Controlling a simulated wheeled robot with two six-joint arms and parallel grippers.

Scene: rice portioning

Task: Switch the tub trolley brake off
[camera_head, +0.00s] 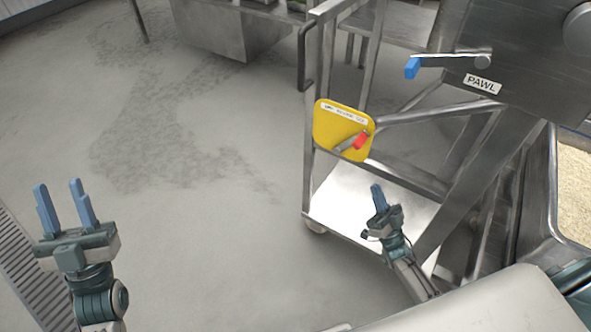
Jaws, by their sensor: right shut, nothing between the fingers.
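The trolley (313,190) is a grey metal frame on the right of the head view. A yellow brake plate (328,124) with a white label is fixed to its post. A small lever with a red tip (361,140) sits on the plate, pointing up to the right. My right gripper (378,193) is shut and empty, below and slightly right of the red tip, apart from it. My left gripper (63,203) is open and empty at the far left over the floor, well away from the trolley.
A blue-tipped lever (412,68) beside a PAWL label (482,83) is on the grey housing at upper right. A tub with pale grains (575,190) is at the right edge. A steel table (228,35) stands at the back. The floor at left centre is clear.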

